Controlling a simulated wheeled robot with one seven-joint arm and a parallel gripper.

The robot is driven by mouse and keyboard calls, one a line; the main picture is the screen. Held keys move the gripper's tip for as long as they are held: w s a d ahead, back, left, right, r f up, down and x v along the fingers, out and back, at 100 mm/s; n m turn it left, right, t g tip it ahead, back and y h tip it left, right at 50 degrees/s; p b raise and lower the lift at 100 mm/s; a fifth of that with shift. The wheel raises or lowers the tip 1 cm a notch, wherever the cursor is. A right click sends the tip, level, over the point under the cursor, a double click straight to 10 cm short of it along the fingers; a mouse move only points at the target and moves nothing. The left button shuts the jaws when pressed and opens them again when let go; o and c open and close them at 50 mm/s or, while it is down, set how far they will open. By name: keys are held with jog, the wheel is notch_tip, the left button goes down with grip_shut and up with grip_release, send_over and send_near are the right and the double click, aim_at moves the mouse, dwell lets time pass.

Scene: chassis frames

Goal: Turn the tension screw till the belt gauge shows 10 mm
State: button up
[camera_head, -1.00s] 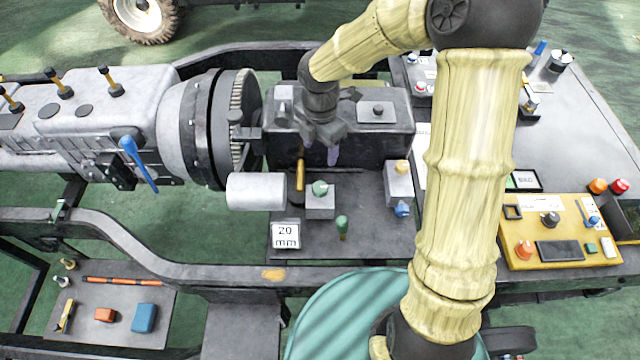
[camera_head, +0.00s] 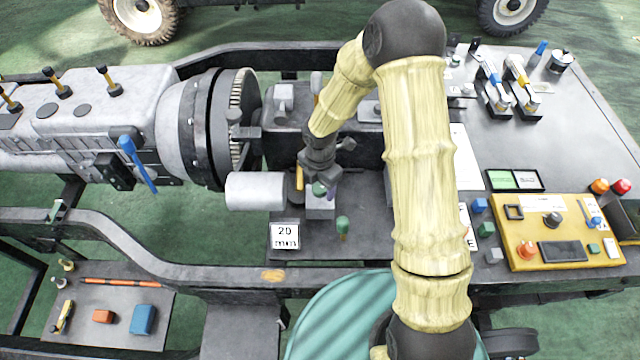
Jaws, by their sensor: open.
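The belt gauge (camera_head: 285,236) is a small white display on the dark frame, reading 20 mm. Above and right of it, a round green knob (camera_head: 319,188) sits on a grey block (camera_head: 320,212). A second green-topped knob (camera_head: 342,224) stands on the plate in front. I cannot tell by any label which knob is the tension screw. My gripper (camera_head: 325,187) is open, pointing down at the green knob on the block. A purple tip shows beside that knob. The fingers partly cover the block, and contact cannot be made out.
A light grey roller (camera_head: 256,191) lies just left of the block, with a yellow upright (camera_head: 299,177) between. A blue lever (camera_head: 138,163) is farther left. A yellow control panel (camera_head: 561,231) lies at right. My arm hides part of the bench.

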jog(key=c, duration=1)
jog(key=shift+o, duration=0.2)
jog(key=shift+m, duration=0.3)
jog(key=m, duration=0.7)
jog(key=shift+m, duration=0.3)
jog(key=m+b, duration=0.1)
jog(key=m, duration=0.3)
jog(key=shift+w+m, duration=0.1)
jog(key=shift+m, duration=1.7)
